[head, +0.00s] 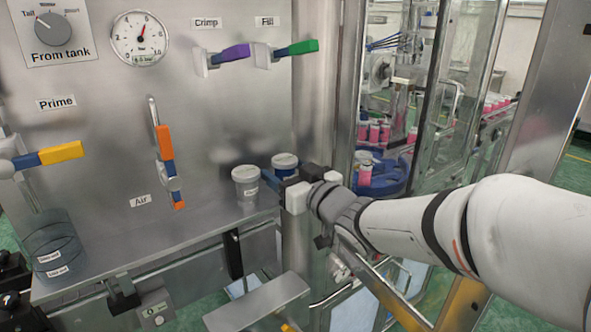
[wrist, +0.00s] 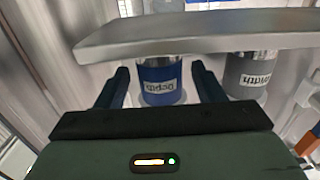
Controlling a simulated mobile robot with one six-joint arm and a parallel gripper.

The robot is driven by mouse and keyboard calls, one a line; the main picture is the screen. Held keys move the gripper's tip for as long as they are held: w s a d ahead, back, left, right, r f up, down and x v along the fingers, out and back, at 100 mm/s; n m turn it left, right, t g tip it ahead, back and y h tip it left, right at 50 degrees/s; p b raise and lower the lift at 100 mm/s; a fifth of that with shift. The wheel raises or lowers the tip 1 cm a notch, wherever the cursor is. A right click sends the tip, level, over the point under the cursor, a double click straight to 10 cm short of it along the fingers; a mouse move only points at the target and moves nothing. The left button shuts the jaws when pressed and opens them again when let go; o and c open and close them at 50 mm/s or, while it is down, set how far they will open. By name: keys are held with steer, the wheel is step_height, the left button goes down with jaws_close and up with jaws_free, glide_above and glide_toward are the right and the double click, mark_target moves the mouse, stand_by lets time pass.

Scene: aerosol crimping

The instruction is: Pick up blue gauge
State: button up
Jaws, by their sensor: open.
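The blue gauge (head: 285,162) stands upright at the right end of the steel shelf, with a pale top; my gripper partly hides its body in the head view. In the wrist view the blue gauge (wrist: 158,72) shows a white "Depth" label, upside down, between the two dark fingers. My gripper (wrist: 160,70) is open, its fingers on either side of the gauge; I cannot tell whether they touch it. In the head view my gripper (head: 272,180) reaches in from the right at shelf height.
A grey gauge (head: 246,184) stands close to the left of the blue one; it also shows in the wrist view (wrist: 249,76). The steel shelf (head: 165,240) is clear between it and the clear cylinder (head: 53,244). An orange-handled valve (head: 165,143) is on the panel behind.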

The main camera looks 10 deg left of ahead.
steer(key=shift+w+a, duration=0.2)
steer(key=shift+a, duration=0.05)
steer(key=c, duration=1.1)
steer(key=shift+c, duration=0.2)
steer(key=shift+s+r, duration=0.1)
steer(key=shift+r, duration=0.1)
